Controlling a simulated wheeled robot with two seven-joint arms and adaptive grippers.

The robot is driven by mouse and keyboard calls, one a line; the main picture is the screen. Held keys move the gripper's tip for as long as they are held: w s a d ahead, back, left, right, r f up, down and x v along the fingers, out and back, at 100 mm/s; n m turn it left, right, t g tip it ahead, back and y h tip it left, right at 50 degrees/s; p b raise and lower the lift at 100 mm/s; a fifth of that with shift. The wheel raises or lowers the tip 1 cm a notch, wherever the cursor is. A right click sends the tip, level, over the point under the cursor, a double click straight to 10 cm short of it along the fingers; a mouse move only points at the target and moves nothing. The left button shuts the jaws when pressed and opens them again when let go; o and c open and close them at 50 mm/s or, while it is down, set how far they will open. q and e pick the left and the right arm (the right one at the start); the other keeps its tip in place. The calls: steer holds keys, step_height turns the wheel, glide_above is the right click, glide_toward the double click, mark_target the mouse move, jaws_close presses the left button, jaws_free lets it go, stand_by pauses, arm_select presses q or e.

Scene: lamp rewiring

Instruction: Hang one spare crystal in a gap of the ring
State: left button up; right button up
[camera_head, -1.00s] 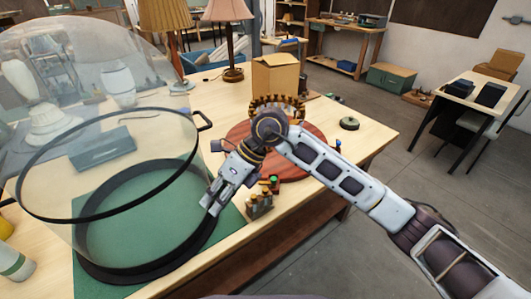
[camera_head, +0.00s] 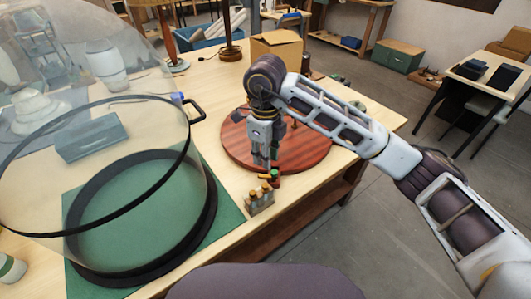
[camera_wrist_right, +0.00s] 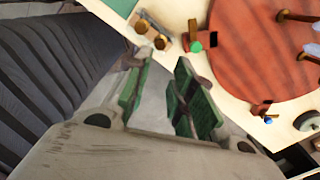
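My right gripper (camera_head: 262,162) hangs pointing down over the near-left edge of the round red board (camera_head: 306,150). In the right wrist view its two green-padded fingers (camera_wrist_right: 158,88) are apart with nothing between them. A small wooden rack (camera_head: 259,199) with several amber-topped pieces stands on the table just nearer than the gripper; it also shows in the wrist view (camera_wrist_right: 152,34). I cannot tell whether these pieces are the spare crystals. The ring is mostly hidden behind my right arm; brown posts and pale glassy pieces (camera_wrist_right: 311,50) show at the wrist view's right edge. My left gripper is not in view.
A large clear dome with a black rim (camera_head: 187,143) is tilted over a black round base (camera_head: 208,218) on a green mat (camera_head: 230,225). A cardboard box (camera_head: 277,45) stands behind.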

mark_target(266, 185)
steer(key=shift+f, duration=0.15)
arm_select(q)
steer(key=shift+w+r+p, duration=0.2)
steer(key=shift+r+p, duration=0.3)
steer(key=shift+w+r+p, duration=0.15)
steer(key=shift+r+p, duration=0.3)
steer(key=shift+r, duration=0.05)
arm_select(e)
steer(key=shift+f, duration=6.8)
steer(key=shift+c, duration=0.5)
jaws_close()
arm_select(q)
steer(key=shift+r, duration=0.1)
arm_select(e)
steer(key=shift+r, duration=0.25)
arm_select(q)
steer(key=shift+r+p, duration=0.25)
steer(key=shift+p, duration=0.1)
arm_select(e)
steer(key=shift+r, duration=0.65)
